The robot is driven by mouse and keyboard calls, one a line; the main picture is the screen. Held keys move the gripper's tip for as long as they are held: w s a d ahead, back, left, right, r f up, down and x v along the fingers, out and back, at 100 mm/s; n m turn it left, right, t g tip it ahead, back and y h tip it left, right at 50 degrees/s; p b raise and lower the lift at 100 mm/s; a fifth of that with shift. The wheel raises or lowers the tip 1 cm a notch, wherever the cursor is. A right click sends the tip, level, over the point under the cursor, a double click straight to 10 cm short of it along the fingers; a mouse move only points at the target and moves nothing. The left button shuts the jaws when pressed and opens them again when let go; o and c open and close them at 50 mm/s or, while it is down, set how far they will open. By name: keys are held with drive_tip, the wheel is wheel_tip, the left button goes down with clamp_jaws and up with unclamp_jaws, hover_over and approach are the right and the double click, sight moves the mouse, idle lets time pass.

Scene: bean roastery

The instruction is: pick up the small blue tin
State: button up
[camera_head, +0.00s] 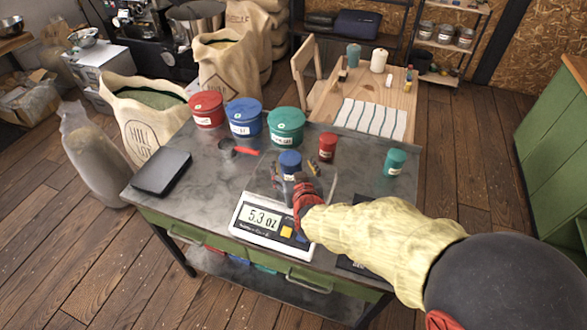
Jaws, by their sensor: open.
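The small blue tin (290,160) stands upright on the pan of the scale (268,222), whose display reads 5.3 oz. My gripper (294,174) is open at the tin. Its dark fingers seem to lie to the left and right of the tin's body, and its red and dark wrist part is just in front. The tin's lower part is partly hidden by the gripper. Whether the fingers touch the tin cannot be told.
A small red tin (327,146) stands close behind to the right; a small green tin (394,162) stands farther right. Large red (207,111), blue (244,118) and green (286,127) tins line the back. A red-handled scoop (232,148) and black slab (162,173) lie left.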

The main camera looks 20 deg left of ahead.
drive_tip(key=x, duration=0.3)
drive_tip(key=shift+w+a+f+b, duration=0.2)
drive_tip(key=shift+w+f+b, duration=0.05)
drive_tip(key=shift+f+b, duration=0.1)
drive_tip(key=shift+r, duration=0.1)
drive_tip(key=shift+c, duration=1)
drive_tip(key=c, duration=1.1)
drive_tip(key=shift+c, duration=0.8)
